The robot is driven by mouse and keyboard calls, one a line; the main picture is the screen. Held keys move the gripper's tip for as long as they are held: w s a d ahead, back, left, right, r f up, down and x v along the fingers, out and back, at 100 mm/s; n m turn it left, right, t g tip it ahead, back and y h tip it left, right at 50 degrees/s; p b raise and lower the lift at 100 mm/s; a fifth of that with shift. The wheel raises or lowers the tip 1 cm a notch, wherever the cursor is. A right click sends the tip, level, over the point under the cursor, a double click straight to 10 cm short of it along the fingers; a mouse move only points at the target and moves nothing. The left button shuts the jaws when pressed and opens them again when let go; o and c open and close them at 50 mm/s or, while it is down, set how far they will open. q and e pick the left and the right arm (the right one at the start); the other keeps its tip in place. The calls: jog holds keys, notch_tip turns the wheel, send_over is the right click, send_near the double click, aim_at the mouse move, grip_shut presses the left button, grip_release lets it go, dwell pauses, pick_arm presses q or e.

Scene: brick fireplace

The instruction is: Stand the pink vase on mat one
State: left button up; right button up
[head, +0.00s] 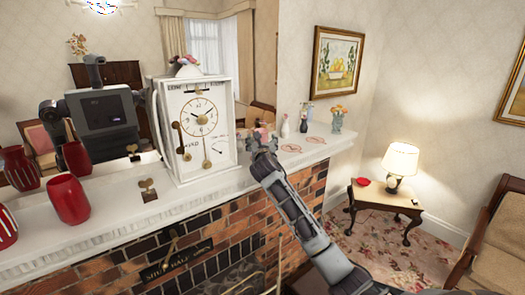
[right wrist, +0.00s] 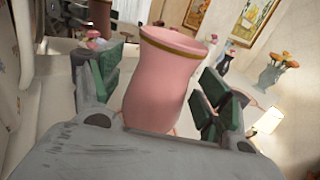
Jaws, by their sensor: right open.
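The pink vase (right wrist: 160,88) stands upright between the two spread fingers of my right gripper in the right wrist view, with a gold band below its rim. Gaps show between its upper body and the fingers; its base is hidden. In the head view my right gripper (head: 264,143) is open at the mantel's front edge, just right of the clock, and mostly hides the vase. Two flat mats with reddish markings lie on the mantel to its right, a nearer one (head: 290,148) and a farther one (head: 316,140). I cannot read which is mat one. My left gripper is not in view.
The white clock (head: 205,125) stands close left of my gripper. A white bottle (head: 285,129), a dark slim vase (head: 304,123) and a flower vase (head: 337,123) stand behind the mats. Red vases (head: 68,199) stand at the left. The mantel (head: 110,232) drops off in front.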

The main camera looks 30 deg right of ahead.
jog(key=b+v, duration=0.2)
jog(key=v, duration=1)
jog(key=shift+b, duration=0.4)
dwell(0.4)
